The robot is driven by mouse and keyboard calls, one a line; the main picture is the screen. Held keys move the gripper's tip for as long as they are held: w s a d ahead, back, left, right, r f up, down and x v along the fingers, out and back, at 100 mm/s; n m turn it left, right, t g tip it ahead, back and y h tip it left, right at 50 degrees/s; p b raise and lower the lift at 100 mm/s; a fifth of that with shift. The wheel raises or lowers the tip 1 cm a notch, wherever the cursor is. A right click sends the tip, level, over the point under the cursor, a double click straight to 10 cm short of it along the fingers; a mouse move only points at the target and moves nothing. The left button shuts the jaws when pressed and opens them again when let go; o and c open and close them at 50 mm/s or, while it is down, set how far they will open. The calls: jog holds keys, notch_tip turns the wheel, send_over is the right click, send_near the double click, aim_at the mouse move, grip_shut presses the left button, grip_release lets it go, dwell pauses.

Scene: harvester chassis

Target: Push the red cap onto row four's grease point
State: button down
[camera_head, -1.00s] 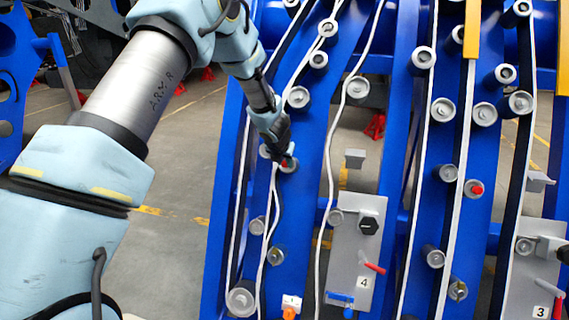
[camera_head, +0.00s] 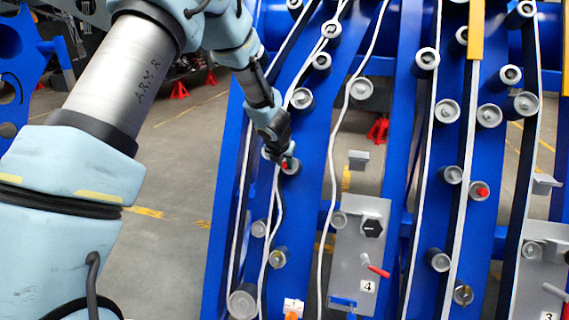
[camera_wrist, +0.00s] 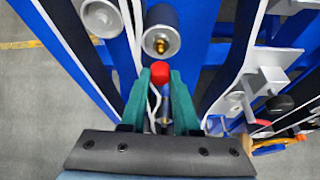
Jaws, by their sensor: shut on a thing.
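My gripper (camera_head: 281,158) is shut on a small red cap (camera_wrist: 160,71), held between the green fingertips in the wrist view. The cap also shows as a red spot in the head view, at the face of a grey round boss on the blue beam of row four. In the wrist view that boss, with a brass grease point (camera_wrist: 161,45) at its centre, lies just beyond the cap. The cap appears apart from the brass tip there; the exact gap is hard to tell. A grey plate marked 4 (camera_head: 352,270) stands to the lower right in the head view.
Another red cap (camera_head: 482,192) sits on a boss of the beam to the right. White hoses (camera_head: 331,150) run down the beams near my gripper. A plate marked 3 (camera_head: 535,280) is at the lower right. Several other grey bosses project from the beams.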

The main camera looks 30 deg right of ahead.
jog(key=shift+w+d, duration=0.1)
jog(key=shift+w+d+f+p, duration=0.35)
jog(key=shift+w+d+f, duration=0.1)
jog(key=shift+w+d+f+p, duration=0.55)
jog(key=shift+w+d+p, duration=0.1)
jog(key=shift+w+p, duration=0.05)
dwell(1.7)
jog(key=c, duration=0.6)
grip_release()
jog(key=shift+o, duration=0.2)
jog(key=v, duration=1)
jog(key=shift+r, duration=0.35)
jog(key=shift+a, duration=0.1)
